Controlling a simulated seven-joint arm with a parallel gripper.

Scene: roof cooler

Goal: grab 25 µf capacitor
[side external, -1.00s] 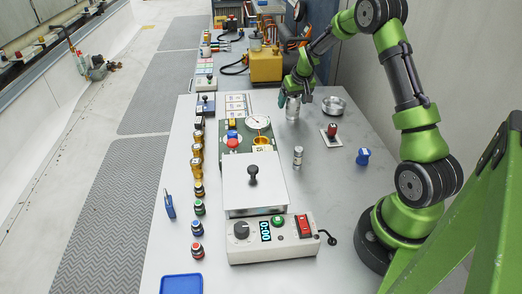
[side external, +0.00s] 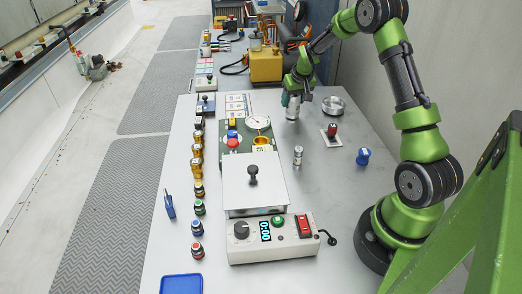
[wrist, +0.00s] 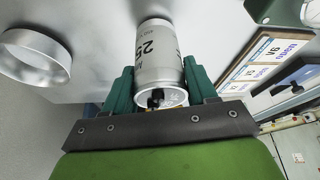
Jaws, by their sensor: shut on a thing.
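A silver cylindrical capacitor (wrist: 157,55) marked "25" is between the fingers in the wrist view. In the side view the same capacitor (side external: 292,111) stands upright at the far part of the grey table. My gripper (wrist: 160,92) is shut on it, with a green finger on each side. In the side view my gripper (side external: 292,99) reaches down from above onto its upper part. I cannot tell whether its base touches the table. A smaller silver cylinder (side external: 298,156) stands nearer the camera.
A round metal dish (side external: 333,105) sits right of the capacitor; it also shows in the wrist view (wrist: 34,57). A red-topped piece on a plate (side external: 331,134) and a blue piece (side external: 363,156) stand nearby. A gauge panel (side external: 257,122) lies left.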

